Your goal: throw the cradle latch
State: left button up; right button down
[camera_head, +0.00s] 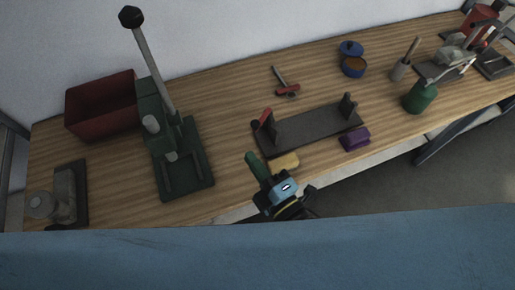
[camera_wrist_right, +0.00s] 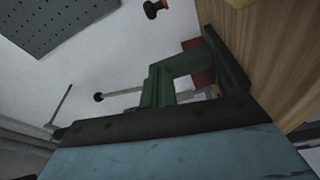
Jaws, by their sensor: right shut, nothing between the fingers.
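The cradle (camera_head: 322,128) is a dark flat plate with two uprights, lying on the wooden bench in the head view. A red-tipped lever (camera_head: 265,115), which looks like the latch, stands tilted up at its left end. My right gripper (camera_head: 284,192) is at the bench's front edge, below and in front of the cradle, apart from the lever. It is shut with nothing held. A green piece (camera_head: 256,166) shows at its upper left; I cannot tell whether it belongs to the gripper. The right wrist view does not clearly show the cradle. My left gripper is not in view.
A yellow block (camera_head: 285,162) and a purple block (camera_head: 355,139) lie along the cradle's front. A green lever press (camera_head: 180,150), also in the wrist view (camera_wrist_right: 160,88), and a red bin (camera_head: 100,103) stand left. A hammer (camera_head: 285,85) lies behind. A blue surface (camera_head: 260,250) fills the foreground.

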aim_at(262, 117)
jog(key=f+x, duration=0.1)
jog(key=x, duration=0.8)
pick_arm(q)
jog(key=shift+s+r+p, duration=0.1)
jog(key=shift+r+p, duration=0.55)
pick_arm(e)
jog(key=d, duration=0.4)
jog(key=shift+w+r, duration=0.1)
jog(key=shift+w, duration=0.1)
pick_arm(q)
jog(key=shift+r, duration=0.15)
pick_arm(e)
jog(key=shift+s+d+y, duration=0.1)
jog(key=shift+d+y, duration=0.1)
jog(key=shift+y, duration=0.1)
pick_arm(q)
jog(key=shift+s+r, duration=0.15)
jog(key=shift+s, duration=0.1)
pick_arm(e)
jog(key=shift+d+n+g+y, duration=0.15)
jog(key=shift+n+g+y, duration=0.15)
jog(key=shift+n, duration=0.1)
